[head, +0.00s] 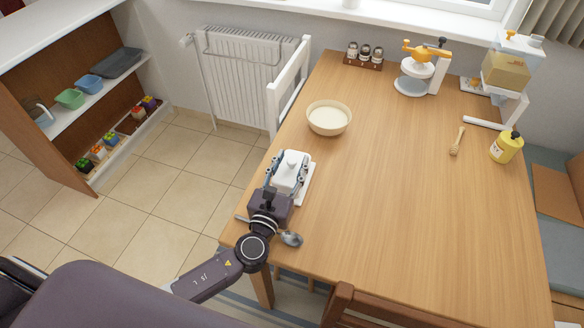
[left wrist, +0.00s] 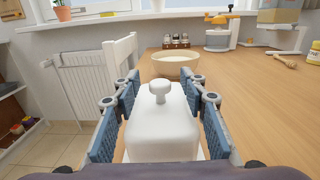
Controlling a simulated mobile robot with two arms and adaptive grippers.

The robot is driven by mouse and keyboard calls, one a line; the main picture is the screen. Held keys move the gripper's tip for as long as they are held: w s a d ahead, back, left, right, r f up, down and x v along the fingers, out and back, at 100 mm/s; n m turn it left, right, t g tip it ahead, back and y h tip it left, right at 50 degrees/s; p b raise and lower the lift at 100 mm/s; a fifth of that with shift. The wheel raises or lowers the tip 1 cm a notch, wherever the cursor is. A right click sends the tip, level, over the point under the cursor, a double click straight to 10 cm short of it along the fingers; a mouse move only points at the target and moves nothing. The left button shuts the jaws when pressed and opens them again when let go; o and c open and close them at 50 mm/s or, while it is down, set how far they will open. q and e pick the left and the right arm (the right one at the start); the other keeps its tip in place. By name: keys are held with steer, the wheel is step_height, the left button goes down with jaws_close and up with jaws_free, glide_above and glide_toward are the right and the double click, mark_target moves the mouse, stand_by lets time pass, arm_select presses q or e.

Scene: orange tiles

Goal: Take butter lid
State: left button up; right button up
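The butter lid (head: 291,168) is a white rounded cover with a knob on top. It sits on a pale butter dish base (head: 308,186) near the table's left edge. In the left wrist view the lid (left wrist: 162,132) fills the middle, its knob upright. My left gripper (head: 287,178) is around the lid, with one blue-grey finger on each side. In the left wrist view the gripper (left wrist: 165,105) looks open, with narrow gaps between the fingers and the lid's sides. The lid's lower near part is partly hidden. My right gripper is not in view.
A spoon (head: 291,239) lies under my left wrist at the table's near-left corner. A cream bowl (head: 329,118) stands beyond the dish. A white chair (head: 288,88) is along the left edge. The table's middle (head: 400,200) is clear; a yellow bottle (head: 506,147) stands far right.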

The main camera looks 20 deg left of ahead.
arm_select(q)
steer(key=shift+w, duration=0.45)
jaws_close()
steer(key=shift+r, duration=0.15)
